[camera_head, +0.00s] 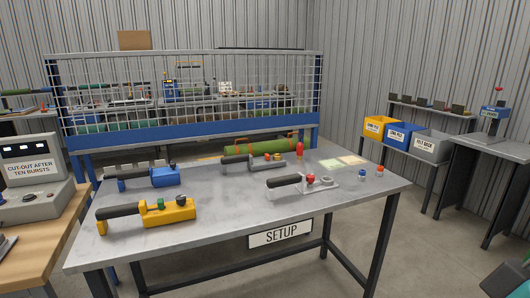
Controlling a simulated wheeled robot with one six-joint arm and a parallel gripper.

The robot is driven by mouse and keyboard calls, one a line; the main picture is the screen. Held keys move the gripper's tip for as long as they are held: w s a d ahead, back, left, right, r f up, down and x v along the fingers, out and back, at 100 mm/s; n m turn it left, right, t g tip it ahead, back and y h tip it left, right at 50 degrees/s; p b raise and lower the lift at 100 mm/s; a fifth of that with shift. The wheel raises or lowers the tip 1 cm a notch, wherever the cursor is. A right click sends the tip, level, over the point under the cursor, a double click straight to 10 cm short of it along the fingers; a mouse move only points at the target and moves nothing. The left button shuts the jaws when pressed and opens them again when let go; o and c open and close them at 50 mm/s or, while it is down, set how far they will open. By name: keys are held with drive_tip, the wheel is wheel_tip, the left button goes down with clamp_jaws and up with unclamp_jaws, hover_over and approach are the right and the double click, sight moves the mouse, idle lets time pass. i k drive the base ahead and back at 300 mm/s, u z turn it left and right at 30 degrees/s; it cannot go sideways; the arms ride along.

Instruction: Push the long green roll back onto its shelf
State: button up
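A long green roll (262,146) lies roughly level behind the back edge of the grey table, below the blue beam (200,134) of the mesh-fronted shelf. Its lower side is partly hidden by the table and the tools on it, so I cannot tell what it rests on. The wire mesh (190,90) stands above the beam, with several green and brown rolls showing behind it. My gripper is not clearly in view; only a dark and teal shape cuts into the bottom right corner.
The grey table (230,205) fills the middle and holds yellow (165,213), blue (165,176) and grey tools. A control box (35,180) stands left. Yellow, blue and grey bins (432,147) stand right. Open floor (400,245) shows right of the table.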

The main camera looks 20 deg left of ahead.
sight(287, 145)
drive_tip(key=k, duration=0.2)
drive_tip(key=z, duration=0.6)
drive_tip(key=i, duration=2.45)
drive_tip(key=z, duration=0.25)
drive_tip(key=i, duration=2.25)
drive_tip(key=u, duration=0.35)
drive_tip(key=i, duration=1.9)
drive_tip(key=u, duration=1.45)
drive_tip(key=i, duration=1.55)
drive_tip(key=u, duration=0.95)
drive_tip(key=i, duration=0.35)
drive_tip(key=u, duration=0.05)
